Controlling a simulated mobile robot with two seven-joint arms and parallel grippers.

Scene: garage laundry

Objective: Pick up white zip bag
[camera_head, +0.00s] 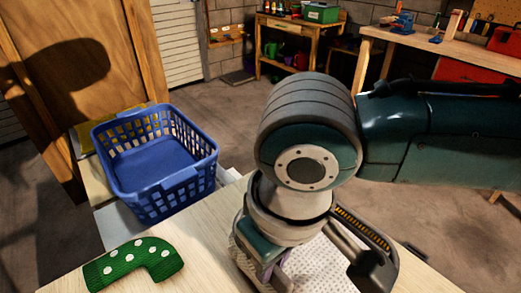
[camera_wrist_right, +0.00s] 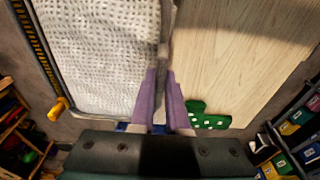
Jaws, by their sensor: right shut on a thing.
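The white zip bag (camera_head: 320,272) lies on the light wooden table in the head view, partly hidden behind my right arm. Its bumpy white fabric (camera_wrist_right: 95,50) fills the upper left of the right wrist view, with a dark and yellow zip along its far edge and a yellow pull at the corner. My right gripper (camera_head: 276,272) points down at the bag's left side. In the wrist view its purple fingers (camera_wrist_right: 162,75) are shut on the bag's edge. My left gripper is out of view.
A green sock with white dots (camera_head: 135,262) lies on the table to the left. An empty blue laundry basket (camera_head: 165,195) stands beyond the table. Workbenches (camera_head: 400,45) stand farther back. The table between sock and bag is clear.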

